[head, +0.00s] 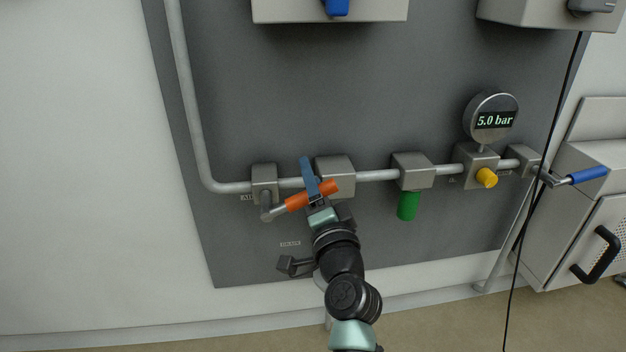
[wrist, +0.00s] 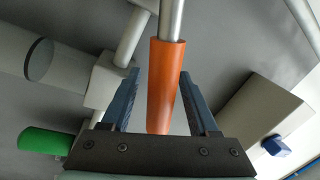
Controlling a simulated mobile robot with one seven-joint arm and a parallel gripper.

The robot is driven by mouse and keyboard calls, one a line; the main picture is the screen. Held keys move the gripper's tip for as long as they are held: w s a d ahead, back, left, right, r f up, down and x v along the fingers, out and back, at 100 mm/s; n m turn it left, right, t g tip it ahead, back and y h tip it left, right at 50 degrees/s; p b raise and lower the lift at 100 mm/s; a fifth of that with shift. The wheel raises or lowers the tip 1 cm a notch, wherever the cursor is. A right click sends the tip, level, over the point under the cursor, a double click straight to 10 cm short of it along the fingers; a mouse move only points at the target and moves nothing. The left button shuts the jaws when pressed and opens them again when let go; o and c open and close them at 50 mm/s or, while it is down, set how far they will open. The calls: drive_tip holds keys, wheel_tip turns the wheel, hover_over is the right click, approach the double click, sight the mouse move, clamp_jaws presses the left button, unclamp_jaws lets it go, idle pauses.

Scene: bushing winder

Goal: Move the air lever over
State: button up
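A lever with an orange grip (head: 297,201) sticks out to the right from the small grey valve block (head: 264,177) at the left of the pipe in the head view. My gripper (head: 311,180) is at this orange grip. In the wrist view the orange grip (wrist: 163,85) lies between the two blue fingers of my gripper (wrist: 159,76), with a gap on each side. The gripper is open around the grip, not closed on it. In the head view one finger crosses in front of the grip and hides part of it.
The pipe (head: 376,175) runs right past a block with a green cylinder (head: 408,206), a yellow knob (head: 486,178) and a gauge (head: 491,119) reading 5.0 bar. A blue-grip lever (head: 587,175) sits at the far right. Grey boxes overhang above. A black cable hangs at right.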

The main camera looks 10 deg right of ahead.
drive_tip(key=p+v, duration=0.2)
drive_tip(key=v, duration=1.1)
drive_tip(key=shift+c, duration=0.2)
